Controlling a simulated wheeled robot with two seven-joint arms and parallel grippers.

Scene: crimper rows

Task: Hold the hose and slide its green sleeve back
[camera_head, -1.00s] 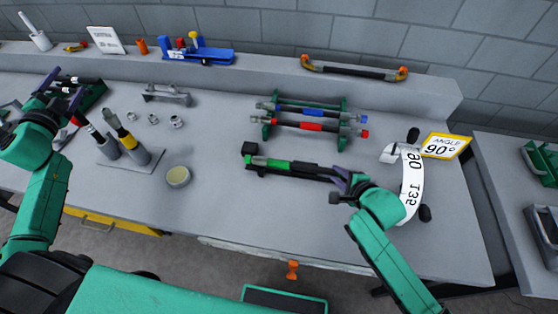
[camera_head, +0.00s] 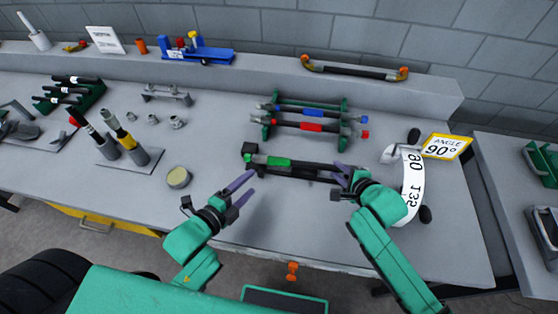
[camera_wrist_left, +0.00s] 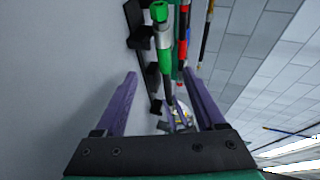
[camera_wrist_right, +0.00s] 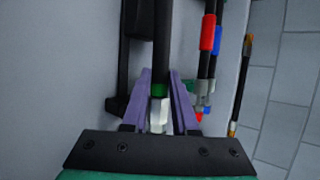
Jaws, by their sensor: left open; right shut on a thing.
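The black hose (camera_head: 312,168) lies along a black holder on the bench, with its green sleeve (camera_head: 279,161) near its left end. In the left wrist view the green sleeve (camera_wrist_left: 165,60) sits on the hose just past a silver fitting and a green tip. My right gripper (camera_head: 347,178) is shut on the hose's right end; the right wrist view shows its fingers (camera_wrist_right: 165,88) on both sides of the hose by a pale fitting and a green band. My left gripper (camera_head: 251,187) is open and empty, in front of the sleeve and apart from it.
A green rack (camera_head: 267,133) behind holds hoses with blue and red sleeves. A round tin (camera_head: 178,177) and cylinders (camera_head: 143,155) are at the left. The bench's front middle is clear.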

